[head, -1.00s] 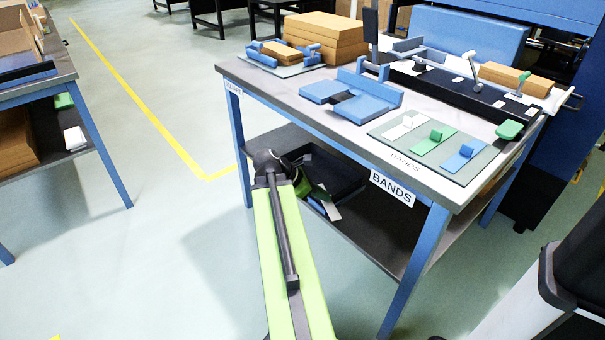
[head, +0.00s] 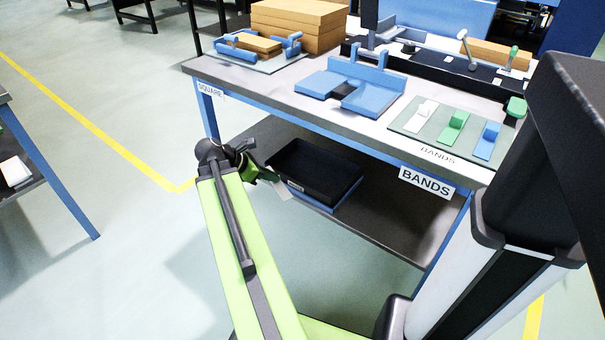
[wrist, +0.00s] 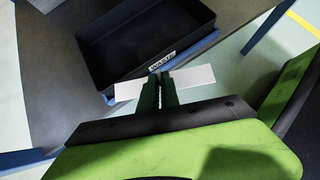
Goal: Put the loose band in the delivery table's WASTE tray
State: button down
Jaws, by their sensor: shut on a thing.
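My gripper (wrist: 159,90) is shut on a flat white band (wrist: 193,77), which sticks out on both sides of the fingers. The band also shows in the head view (head: 281,191), partly hidden by my arm. The black tray marked WASTE (wrist: 146,38) lies just beyond the fingers in the wrist view and looks empty. In the head view the tray (head: 312,172) sits on the lower shelf of the table, and my gripper (head: 266,176) is at its left side, outside it. The band's height relative to the tray rim is hard to tell.
The table top (head: 300,98) overhangs the shelf (head: 385,215). A table leg (head: 208,115) stands behind my arm. A white, green and blue piece lie on a mat (head: 437,140) above the BANDS sign (head: 427,184).

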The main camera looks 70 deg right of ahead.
jog(key=s+d+f+b, duration=0.1)
jog(key=s+d, duration=0.2)
jog(key=d, duration=0.1)
jog(key=s+d+f+b, duration=0.1)
jog(key=s+d, duration=0.3)
jog(key=d, duration=0.1)
jog(key=s+d+f+b, duration=0.1)
jog(key=s+d, duration=0.2)
jog(key=d, duration=0.1)
jog(key=shift+s+d+f+b, duration=0.3)
jog(key=shift+s+d, duration=0.05)
jog(key=shift+d, duration=0.05)
notch_tip(320, 180, down, 4)
jog(key=b, duration=0.4)
jog(key=shift+r+p, duration=0.25)
jog(key=shift+p, duration=0.05)
jog(key=shift+f, duration=0.2)
jog(key=c, duration=1.6)
grip_release()
jog(key=shift+r, duration=0.2)
